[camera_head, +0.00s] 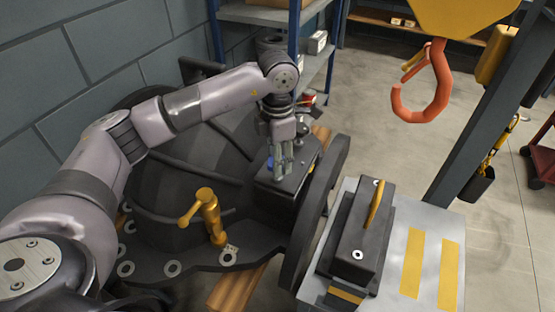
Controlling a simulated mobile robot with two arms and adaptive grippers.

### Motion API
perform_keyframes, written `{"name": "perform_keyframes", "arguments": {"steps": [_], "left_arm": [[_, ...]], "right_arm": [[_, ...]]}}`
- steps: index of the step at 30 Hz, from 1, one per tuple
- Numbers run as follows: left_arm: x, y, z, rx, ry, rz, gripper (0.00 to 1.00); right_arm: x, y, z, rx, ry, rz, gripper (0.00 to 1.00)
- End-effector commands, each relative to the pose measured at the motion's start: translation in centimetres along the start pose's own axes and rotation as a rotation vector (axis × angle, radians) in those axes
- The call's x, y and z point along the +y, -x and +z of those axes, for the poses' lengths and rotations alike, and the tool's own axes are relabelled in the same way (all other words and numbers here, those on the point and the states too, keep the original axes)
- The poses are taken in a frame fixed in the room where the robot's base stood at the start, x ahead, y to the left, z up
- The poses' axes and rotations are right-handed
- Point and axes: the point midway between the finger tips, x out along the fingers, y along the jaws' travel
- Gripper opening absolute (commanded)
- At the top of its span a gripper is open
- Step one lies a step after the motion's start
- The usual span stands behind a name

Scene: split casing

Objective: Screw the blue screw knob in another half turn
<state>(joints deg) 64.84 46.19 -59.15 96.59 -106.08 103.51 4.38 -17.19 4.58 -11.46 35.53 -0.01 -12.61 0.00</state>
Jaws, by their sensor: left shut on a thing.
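My left arm reaches in from the left, over the dark casing (180,165). Its gripper (281,168) points down at the dark block (301,178) on the casing's right side. A small patch of the blue screw knob (269,163) shows at the left edge of the fingers. The gripper is shut on the knob, and the fingers hide most of it. How deep the screw sits cannot be seen. My right gripper is not in view.
A yellow-brown lever tap (207,212) stands up from the casing's front flange. A dark block with a yellow handle (374,205) sits on a grey plate (428,232) at the right. An orange hook (426,95) hangs at the upper right. A shelf rack (262,14) stands behind.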

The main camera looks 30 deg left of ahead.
Motion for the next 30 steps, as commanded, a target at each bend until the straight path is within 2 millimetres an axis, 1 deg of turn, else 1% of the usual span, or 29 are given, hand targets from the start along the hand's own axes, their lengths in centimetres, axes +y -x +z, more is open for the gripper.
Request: {"name": "perform_keyframes", "arguments": {"steps": [6,18,19,27,30], "left_arm": [[0.06,0.1,0.05,-0.003,-0.036,0.002,0.13],[0.06,0.13,0.06,-0.003,-0.04,0.001,0.13],[0.06,0.14,0.06,-0.003,-0.04,0.002,0.42],[0.04,0.06,0.02,-0.002,-0.039,0.001,0.6],[0.03,0.04,0.02,-0.001,-0.039,0.0,0.61]], "right_arm": [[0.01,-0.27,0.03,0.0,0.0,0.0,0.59],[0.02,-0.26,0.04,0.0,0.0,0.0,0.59],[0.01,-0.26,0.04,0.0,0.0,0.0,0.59],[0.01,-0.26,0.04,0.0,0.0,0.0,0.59],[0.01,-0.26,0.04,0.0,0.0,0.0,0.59]]}}
